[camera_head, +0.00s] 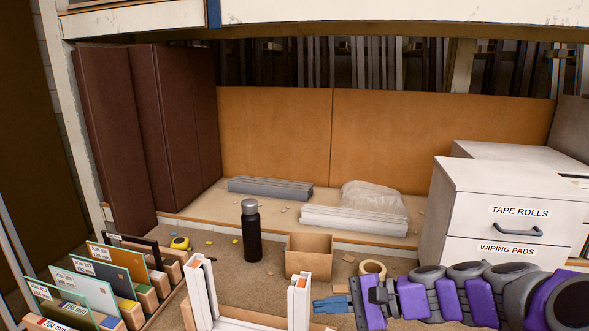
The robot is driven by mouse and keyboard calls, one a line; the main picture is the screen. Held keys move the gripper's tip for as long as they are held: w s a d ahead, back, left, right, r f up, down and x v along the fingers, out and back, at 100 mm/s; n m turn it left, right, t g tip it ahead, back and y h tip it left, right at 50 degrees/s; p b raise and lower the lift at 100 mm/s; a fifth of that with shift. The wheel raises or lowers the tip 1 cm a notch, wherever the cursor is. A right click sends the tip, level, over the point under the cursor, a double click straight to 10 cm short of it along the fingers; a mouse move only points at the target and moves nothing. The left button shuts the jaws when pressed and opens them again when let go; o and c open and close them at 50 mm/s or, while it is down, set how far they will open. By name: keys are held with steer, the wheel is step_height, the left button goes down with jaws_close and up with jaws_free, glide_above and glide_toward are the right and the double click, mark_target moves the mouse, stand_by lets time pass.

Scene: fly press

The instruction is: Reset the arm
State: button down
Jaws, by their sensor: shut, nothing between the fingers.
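My arm, in purple and dark grey, lies stretched across the lower right of the head view. My gripper (327,304) points left at its end, with blue fingers together and nothing seen between them. It is just right of the right upright of a white frame (202,290), close to it in the picture. I cannot tell if they touch. The lower part of the frame is cut off by the picture's bottom edge.
A black bottle (251,235), an open cardboard box (309,262) and a tape roll (372,269) stand behind. White drawers (490,215) stand right. Racked panels (85,290) stand left. A shelf with grey strips (270,187) and white strips (352,219) lies behind.

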steer(key=s+a+f+n+g+h, duration=0.2)
steer(key=s+n+h, duration=0.1)
steer(key=s, duration=0.5)
steer(key=s+a+f+n+g+h, duration=0.2)
steer(key=s+f+n+g+h, duration=0.15)
steer(key=s, duration=0.45)
steer(key=s+d+f+n+h, duration=0.3)
steer(key=s+d+h, duration=0.4)
steer(key=s+d, duration=0.4)
steer(key=s+n, duration=0.1)
steer(key=s, duration=0.2)
steer(key=shift+d, duration=0.2)
steer(key=shift+w, duration=0.1)
